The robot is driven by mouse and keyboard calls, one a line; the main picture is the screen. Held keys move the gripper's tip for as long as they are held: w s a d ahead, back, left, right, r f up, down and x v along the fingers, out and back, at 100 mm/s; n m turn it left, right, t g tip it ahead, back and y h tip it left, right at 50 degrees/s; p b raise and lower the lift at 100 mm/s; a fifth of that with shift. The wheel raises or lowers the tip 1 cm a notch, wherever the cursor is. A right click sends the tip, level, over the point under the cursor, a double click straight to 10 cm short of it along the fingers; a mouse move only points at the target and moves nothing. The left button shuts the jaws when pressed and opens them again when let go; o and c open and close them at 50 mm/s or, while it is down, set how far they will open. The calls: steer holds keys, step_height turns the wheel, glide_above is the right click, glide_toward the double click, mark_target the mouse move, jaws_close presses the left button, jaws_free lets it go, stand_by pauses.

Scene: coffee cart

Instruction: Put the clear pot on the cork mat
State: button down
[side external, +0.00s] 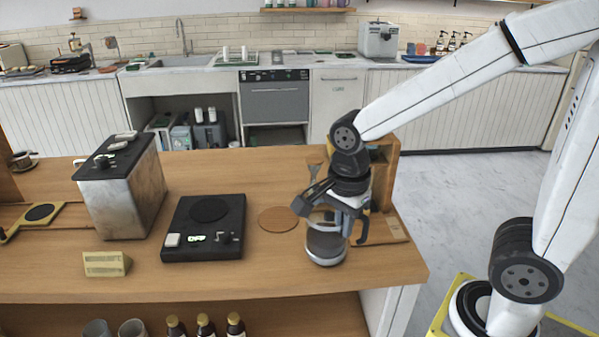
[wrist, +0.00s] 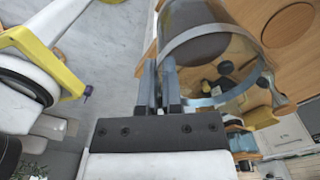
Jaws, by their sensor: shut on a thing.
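The clear pot (side external: 325,243) is a glass jug with a pale metal band and a dark handle. It is at the right part of the wooden counter, near its front edge, and fills the top of the wrist view (wrist: 212,48). My gripper (side external: 352,222) is shut on the pot at its handle side; the fingers (wrist: 160,88) hide most of the grip. I cannot tell whether the pot's base touches the counter. The cork mat (side external: 278,219) is a bare round disc to the left of the pot; it also shows in the wrist view (wrist: 287,22).
A black hot plate or scale (side external: 204,228) lies left of the mat. A metal box-shaped machine (side external: 122,187) and a yellow sign (side external: 106,264) stand farther left. A wooden stand (side external: 384,170) is behind my gripper. Several bottles (side external: 205,325) sit on a lower shelf.

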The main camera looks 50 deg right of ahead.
steer(key=shift+w, duration=0.15)
steer(key=shift+w+d+r, duration=0.15)
steer(key=shift+w, duration=0.45)
steer(key=w+d+f+n, duration=0.1)
steer(key=w+d, duration=0.5)
steer(key=w, duration=0.5)
steer(key=w+d+f+n, duration=0.1)
steer(key=w+d, duration=0.5)
steer(key=w, duration=0.6)
steer(key=shift+d+f+n, duration=0.2)
steer(key=shift+n, duration=0.1)
steer(key=shift+f, duration=0.1)
steer(key=shift+f, duration=4.9)
steer(key=shift+f, duration=0.2)
